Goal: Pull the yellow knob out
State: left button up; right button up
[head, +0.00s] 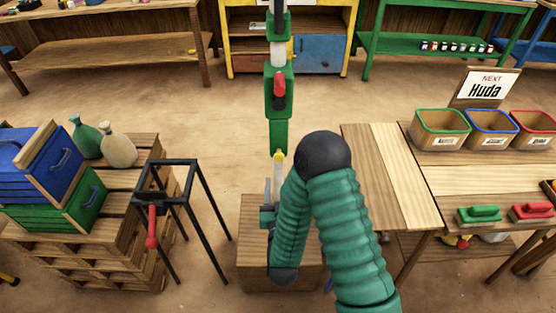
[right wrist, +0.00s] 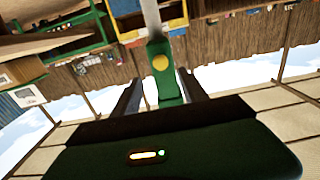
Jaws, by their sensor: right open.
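The yellow knob (head: 279,155) sits on the lower end of the upright green post (head: 278,118), below a red handle (head: 279,90). In the right wrist view the knob (right wrist: 160,62) is a round yellow disc on the green part, seen between my two dark fingers. My right gripper (head: 267,212) is below the knob in the head view, partly hidden by my green arm. In the right wrist view the right gripper (right wrist: 158,90) is open, with no contact with the knob visible. My left gripper is not in view.
A wooden box (head: 250,262) stands under the post. A black metal stand (head: 165,180) with a red-ended lever and a pallet stack (head: 95,245) are at left. A wooden table (head: 460,185) with bins is at right. Open floor lies behind the post.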

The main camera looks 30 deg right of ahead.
aim_at(279, 158)
jog(key=x, duration=1.1)
jog(key=shift+w, duration=0.3)
jog(key=shift+c, duration=0.3)
grip_shut()
